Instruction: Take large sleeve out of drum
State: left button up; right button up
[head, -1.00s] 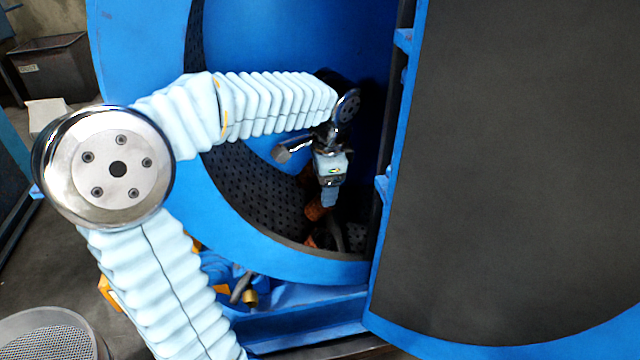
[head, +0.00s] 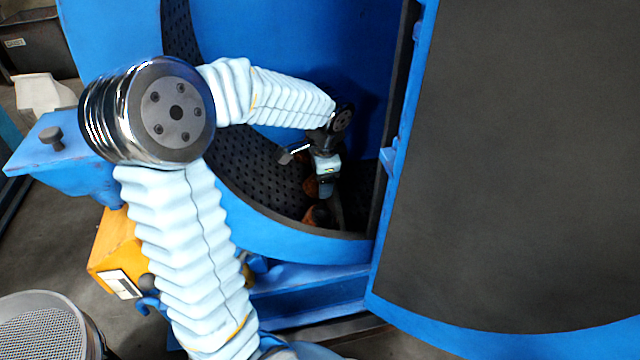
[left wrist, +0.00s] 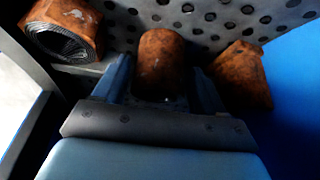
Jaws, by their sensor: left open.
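My left arm reaches into the open blue drum (head: 250,215). My left gripper (head: 325,192) is low inside it, near the perforated drum wall. In the left wrist view its two fingers (left wrist: 160,92) are open, one on each side of a rusty brown cylindrical part (left wrist: 160,58). I cannot tell whether they touch it. A hollow rusty sleeve (left wrist: 65,30) with a dark ridged inside lies at the upper left. Another rusty part (left wrist: 240,77) lies just right of the right finger. Which is the large sleeve is not clear. In the head view, rusty parts (head: 316,214) show partly behind the gripper. My right gripper is out of view.
A large dark door panel (head: 510,170) with a blue edge stands at the right. A perforated metal basket (head: 45,335) stands on the floor at the lower left.

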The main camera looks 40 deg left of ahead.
pick_arm(q)
jog(key=shift+x, duration=0.85)
jog(key=shift+r, duration=0.1)
jog(key=c, duration=1.2)
jog(key=v, duration=0.3)
jog(key=w+a+p+v, duration=0.1)
jog(key=v, duration=0.2)
jog(key=p+v, duration=0.1)
jog(key=v, duration=0.2)
jog(key=shift+w+a+r, duration=0.1)
jog(key=shift+a+r, duration=0.2)
jog(key=shift+r, duration=0.3)
